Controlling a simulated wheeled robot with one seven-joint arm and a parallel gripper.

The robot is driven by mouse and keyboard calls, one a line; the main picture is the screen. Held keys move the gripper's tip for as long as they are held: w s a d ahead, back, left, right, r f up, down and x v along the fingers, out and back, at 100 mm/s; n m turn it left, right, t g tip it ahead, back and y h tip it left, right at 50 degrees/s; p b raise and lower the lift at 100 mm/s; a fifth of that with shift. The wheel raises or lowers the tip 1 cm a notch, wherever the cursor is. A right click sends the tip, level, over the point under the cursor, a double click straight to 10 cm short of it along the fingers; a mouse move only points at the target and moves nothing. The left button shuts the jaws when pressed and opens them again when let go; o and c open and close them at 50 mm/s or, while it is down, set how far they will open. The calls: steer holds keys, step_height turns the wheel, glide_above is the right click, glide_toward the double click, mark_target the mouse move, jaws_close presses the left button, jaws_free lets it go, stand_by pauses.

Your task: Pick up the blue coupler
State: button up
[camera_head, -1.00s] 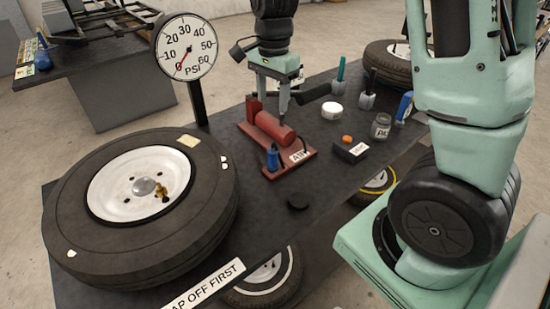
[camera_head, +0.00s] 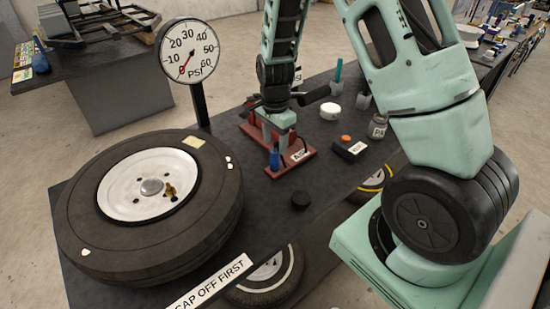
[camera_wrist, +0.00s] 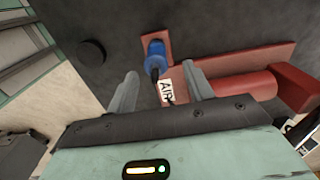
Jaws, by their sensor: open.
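The blue coupler (camera_head: 274,159) stands at the near left corner of the red air unit's base (camera_head: 309,151), by a white AIR label. In the wrist view the blue coupler (camera_wrist: 155,48) sits on a red tab, with a dark end pointing toward my gripper (camera_wrist: 160,78). In the head view my gripper (camera_head: 268,132) is low over the red unit, just behind the coupler, and hides much of the red cylinder. My gripper is open and apart from the coupler.
A large tire (camera_head: 85,220) lies at the left of the dark bench, with a pressure gauge (camera_head: 188,52) behind it. A black puck (camera_head: 300,200) sits in front of the red unit. A white round tub (camera_head: 330,111), a jar (camera_head: 377,127) and a small black box (camera_head: 349,149) stand to the right.

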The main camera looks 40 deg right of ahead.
mark_target(275, 150)
steer(key=shift+s+a+f+p, duration=0.15)
steer(key=shift+f+p, duration=0.1)
steer(key=shift+f, duration=0.9)
steer(key=shift+s+f+p, duration=0.1)
steer(key=shift+f+p, duration=0.15)
steer(key=shift+f, duration=0.85)
jaws_close()
steer(key=shift+r, duration=0.15)
step_height(275, 150, up, 21)
steer(key=p, duration=0.1)
